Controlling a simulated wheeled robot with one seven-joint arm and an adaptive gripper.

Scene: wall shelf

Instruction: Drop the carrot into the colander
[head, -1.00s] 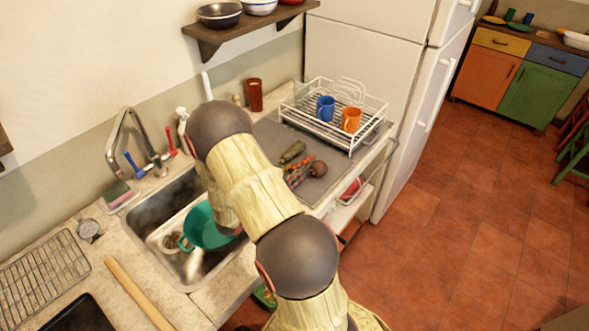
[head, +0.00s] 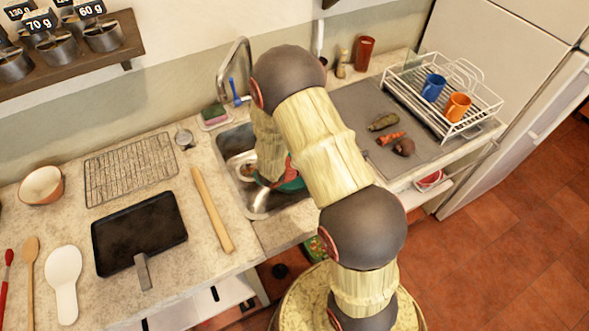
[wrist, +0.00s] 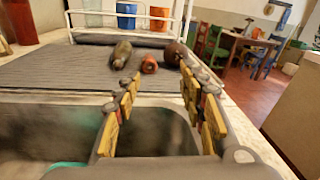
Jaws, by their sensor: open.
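The carrot (head: 391,137) is orange and lies on the grey mat right of the sink, between a green vegetable (head: 383,121) and a dark round vegetable (head: 404,147). In the wrist view the carrot (wrist: 149,64) shows end-on, ahead between my fingers. My gripper (wrist: 161,84) is open and empty, over the sink and short of the vegetables. In the head view my arm hides the gripper. The teal colander (head: 292,184) sits in the sink, mostly hidden behind my arm. A teal edge, probably the colander (wrist: 66,171), shows low in the wrist view.
A white dish rack (head: 470,112) with a blue cup (head: 433,88) and an orange cup (head: 457,106) stands behind the vegetables. The faucet (head: 236,75) rises behind the sink. A rolling pin (head: 212,210) and black pan (head: 139,232) lie on the left counter.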

